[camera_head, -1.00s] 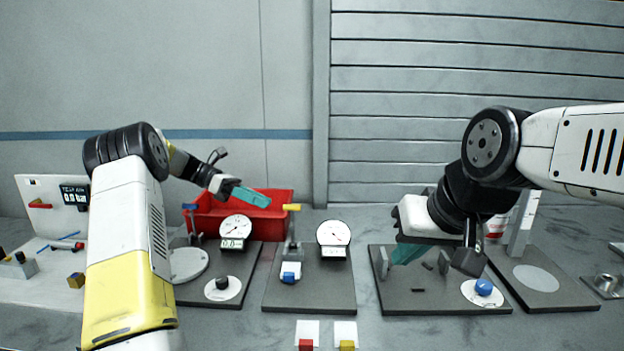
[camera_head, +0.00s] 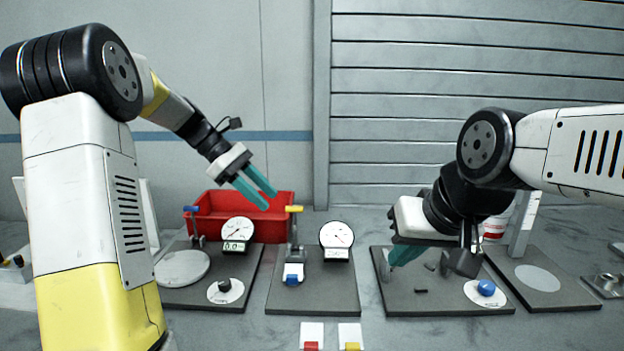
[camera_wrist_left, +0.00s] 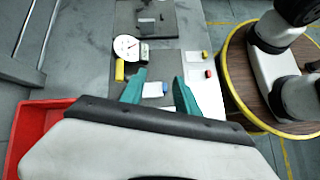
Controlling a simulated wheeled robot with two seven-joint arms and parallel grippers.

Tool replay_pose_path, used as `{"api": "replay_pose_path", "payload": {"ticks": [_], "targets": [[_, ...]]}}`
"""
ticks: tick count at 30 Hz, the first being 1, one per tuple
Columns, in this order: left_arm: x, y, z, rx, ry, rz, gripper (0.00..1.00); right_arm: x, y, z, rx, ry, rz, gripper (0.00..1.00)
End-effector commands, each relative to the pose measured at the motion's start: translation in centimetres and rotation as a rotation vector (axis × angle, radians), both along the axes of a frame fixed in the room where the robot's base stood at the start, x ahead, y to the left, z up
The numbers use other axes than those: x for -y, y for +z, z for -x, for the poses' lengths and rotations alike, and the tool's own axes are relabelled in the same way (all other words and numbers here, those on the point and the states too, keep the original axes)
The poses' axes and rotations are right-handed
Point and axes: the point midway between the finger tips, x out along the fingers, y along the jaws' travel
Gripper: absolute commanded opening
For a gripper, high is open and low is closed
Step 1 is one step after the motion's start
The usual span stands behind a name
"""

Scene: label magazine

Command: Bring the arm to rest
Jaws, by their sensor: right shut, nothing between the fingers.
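My left gripper (camera_head: 262,190) hangs in the air in front of and above the red bin in the head view. Its two teal fingers are apart with nothing between them. In the left wrist view the same fingers (camera_wrist_left: 160,90) stand apart over the bench. My right gripper (camera_head: 400,257) is low over the right-hand dark plate (camera_head: 440,300), its teal fingers together and pointing down-left. Its fingertips are close to a grey upright piece on that plate; I cannot tell whether they touch.
A red bin (camera_head: 220,202) stands at the back. Dial gauges (camera_head: 237,230) and (camera_head: 337,236) stand by the left and middle dark plates. A blue knob (camera_head: 486,288) is on the right plate.

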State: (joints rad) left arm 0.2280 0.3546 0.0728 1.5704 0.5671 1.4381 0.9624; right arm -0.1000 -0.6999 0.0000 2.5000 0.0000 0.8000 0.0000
Motion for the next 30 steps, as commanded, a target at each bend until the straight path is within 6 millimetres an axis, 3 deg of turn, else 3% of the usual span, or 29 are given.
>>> {"api": "replay_pose_path", "payload": {"ticks": [3,8,18,24,30], "targets": [[0.6,1.7,4.3,0.191,-0.124,-0.12,0.38,0.0,0.0,0.0,0.0,0.0,0.0,0.0],[0.2,2.7,9.8,0.442,-0.312,-0.283,0.38,0.0,0.0,0.0,0.0,0.0,0.0,0.0],[-1.7,1.6,20.2,0.931,-0.767,-0.616,0.38,0.0,0.0,0.0,0.0,0.0,0.0,0.0],[-2.4,0.3,23.2,1.095,-0.952,-0.739,0.38,0.0,0.0,0.0,0.0,0.0,0.0,0.0],[-2.6,-0.1,23.8,1.138,-1.004,-0.773,0.38,0.0,0.0,0.0,0.0,0.0,0.0,0.0]]}}
